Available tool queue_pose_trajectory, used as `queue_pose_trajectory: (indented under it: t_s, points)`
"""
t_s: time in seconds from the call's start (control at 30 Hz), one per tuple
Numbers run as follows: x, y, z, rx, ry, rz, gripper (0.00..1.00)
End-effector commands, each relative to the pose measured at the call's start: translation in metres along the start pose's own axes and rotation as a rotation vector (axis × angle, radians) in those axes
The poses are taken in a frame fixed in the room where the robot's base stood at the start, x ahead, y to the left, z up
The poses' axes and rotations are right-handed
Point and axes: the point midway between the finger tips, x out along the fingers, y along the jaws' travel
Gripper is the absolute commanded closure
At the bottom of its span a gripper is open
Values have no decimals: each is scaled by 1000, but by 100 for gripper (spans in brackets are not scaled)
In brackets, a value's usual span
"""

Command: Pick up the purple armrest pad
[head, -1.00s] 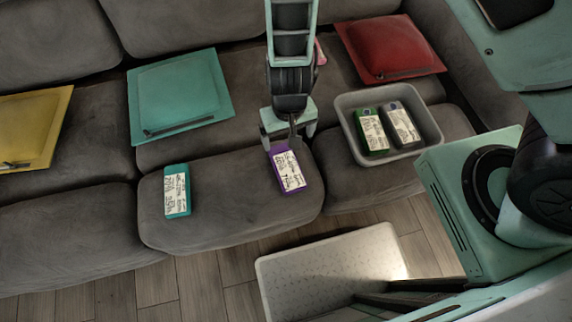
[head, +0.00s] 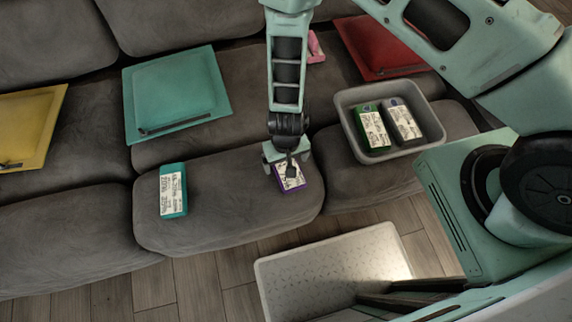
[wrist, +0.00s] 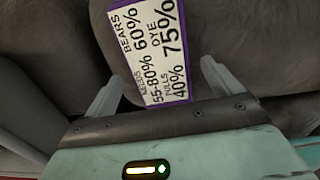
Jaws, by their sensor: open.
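The purple armrest pad (head: 297,184) is a small purple-edged block with a white printed label. It lies on the front of the middle grey sofa cushion. My gripper (head: 287,160) is over its upper end and hides part of it in the head view. In the wrist view the pad (wrist: 150,50) shows between the two spread fingers of my gripper (wrist: 157,85), closer to the right finger. The gripper is open and holds nothing. I cannot tell the height of the fingertips above the cushion.
A teal labelled block (head: 173,190) lies to the left on the same cushion. A grey bin (head: 349,117) with a green (head: 371,128) and a dark grey block (head: 403,122) stands to the right. A pale tray (head: 290,262) is in front. Teal (head: 175,95), yellow (head: 25,125) and red (head: 378,45) pillows lie behind.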

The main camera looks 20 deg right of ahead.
Motion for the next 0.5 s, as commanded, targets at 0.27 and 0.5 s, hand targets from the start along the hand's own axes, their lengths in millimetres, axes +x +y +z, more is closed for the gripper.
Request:
queue_pose_trajectory:
  t_s: [0.27,0.5]
  points:
    - [19,0,-1,0,2,0,9]
    - [18,0,-1,0,1,0,37]
